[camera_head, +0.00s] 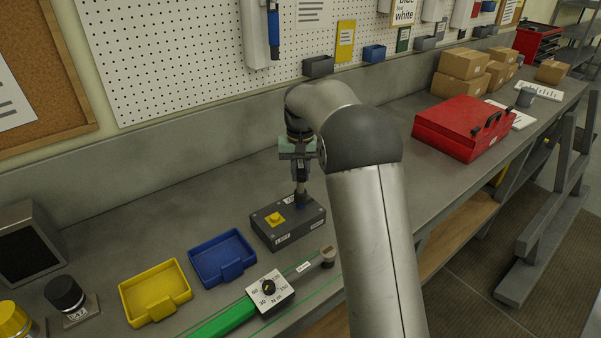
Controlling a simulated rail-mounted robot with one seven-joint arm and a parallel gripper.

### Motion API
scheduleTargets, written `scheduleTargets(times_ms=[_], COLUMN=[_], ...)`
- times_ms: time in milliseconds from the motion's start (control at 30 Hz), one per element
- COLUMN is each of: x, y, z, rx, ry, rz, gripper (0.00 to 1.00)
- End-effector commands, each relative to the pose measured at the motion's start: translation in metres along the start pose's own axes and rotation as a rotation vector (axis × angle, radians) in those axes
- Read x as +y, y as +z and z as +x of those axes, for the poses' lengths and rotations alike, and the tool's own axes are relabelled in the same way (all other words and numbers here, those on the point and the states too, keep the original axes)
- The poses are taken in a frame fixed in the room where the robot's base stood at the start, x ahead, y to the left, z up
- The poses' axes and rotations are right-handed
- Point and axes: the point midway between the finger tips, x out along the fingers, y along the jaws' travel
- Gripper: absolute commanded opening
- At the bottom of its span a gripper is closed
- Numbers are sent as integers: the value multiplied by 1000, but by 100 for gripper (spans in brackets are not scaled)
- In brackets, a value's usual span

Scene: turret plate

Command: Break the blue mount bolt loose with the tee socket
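A dark grey block (288,234) with white labels sits on the bench left of my arm. A yellow bolt or fitting (274,218) stands on its left part. My gripper (300,158) is above the block's right rear part, pointing down, and appears shut on the tee socket (301,186). The socket is upright. Its lower end is down at the block's right part, where a little blue (300,206) shows around its foot. The blue mount bolt is mostly hidden there, and I cannot tell how fully the socket sits on it.
A blue tray (223,281) and a yellow tray (152,319) lie left of the block. A green-handled torque wrench (228,317) with a white dial plate (270,289) lies in front. A red toolbox (455,139) and cardboard boxes (464,63) stand right. Bench behind the trays is clear.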

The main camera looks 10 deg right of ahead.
Motion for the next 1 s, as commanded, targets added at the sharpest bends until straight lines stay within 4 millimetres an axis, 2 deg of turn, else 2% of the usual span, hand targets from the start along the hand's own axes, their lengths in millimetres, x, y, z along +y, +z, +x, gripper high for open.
scheduleTargets(times_ms=[200,567,767,1000], x=[0,0,0,0], y=[0,0,0,0], z=[-13,-14,-37,-48], rx=[2,1,2,0], ry=[0,0,0,0], rz=[0,0,0,0], gripper=[0,0,0,0])
